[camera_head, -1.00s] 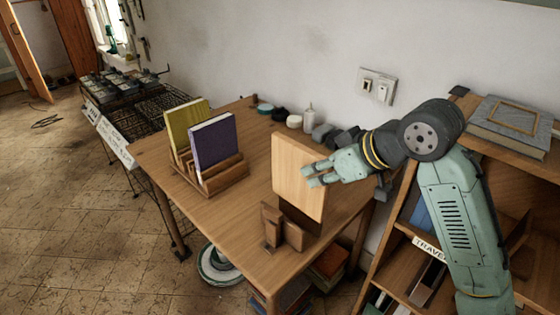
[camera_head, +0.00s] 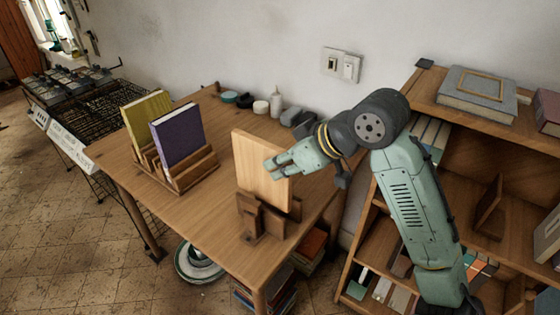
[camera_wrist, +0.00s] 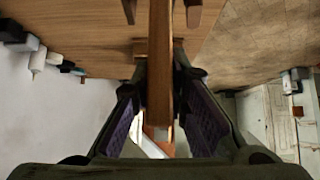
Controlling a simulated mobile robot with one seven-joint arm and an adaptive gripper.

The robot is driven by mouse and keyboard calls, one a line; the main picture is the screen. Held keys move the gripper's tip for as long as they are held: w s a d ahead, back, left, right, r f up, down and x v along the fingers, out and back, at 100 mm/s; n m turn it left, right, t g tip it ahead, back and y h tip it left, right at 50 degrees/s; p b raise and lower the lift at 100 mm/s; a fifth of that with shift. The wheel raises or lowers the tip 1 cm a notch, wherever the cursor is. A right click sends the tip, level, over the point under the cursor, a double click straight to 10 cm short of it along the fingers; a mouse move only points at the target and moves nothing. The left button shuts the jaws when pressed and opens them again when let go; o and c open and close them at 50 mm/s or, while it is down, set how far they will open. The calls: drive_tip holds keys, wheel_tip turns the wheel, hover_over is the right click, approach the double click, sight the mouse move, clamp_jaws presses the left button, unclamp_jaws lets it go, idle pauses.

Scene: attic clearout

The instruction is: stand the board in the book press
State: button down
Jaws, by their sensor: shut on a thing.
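The board (camera_head: 260,160), a pale flat wooden panel, stands near upright at the table's right front. My gripper (camera_head: 279,167) is shut on it near its right edge. In the wrist view the board (camera_wrist: 160,70) shows edge-on between the two fingers (camera_wrist: 160,112). The book press (camera_head: 252,222), a small darker wooden block frame, sits on the table right below. The board's lower edge is hidden behind the press's front parts, so I cannot tell whether it rests on the base or hangs just above it.
A wooden rack (camera_head: 195,178) with a yellow-green book (camera_head: 147,117) and a purple book (camera_head: 179,137) stands to the left on the table (camera_head: 135,180). Small jars and dark lumps line the wall side. A bookshelf (camera_head: 430,98) stands to the right. The table's middle is clear.

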sight(290, 194)
drive_tip(key=shift+f+b, duration=3.35)
drive_tip(key=shift+f, duration=1.6)
drive_tip(key=c, duration=1.5)
unclamp_jaws()
drive_tip(key=shift+s+d+r, duration=0.15)
drive_tip(key=shift+d+r, duration=0.15)
drive_tip(key=shift+r, duration=0.2)
drive_tip(key=shift+p+v, duration=1.85)
drive_tip(key=shift+v, duration=1.05)
drive_tip(key=shift+s, duration=0.1)
drive_tip(key=shift+d, duration=0.1)
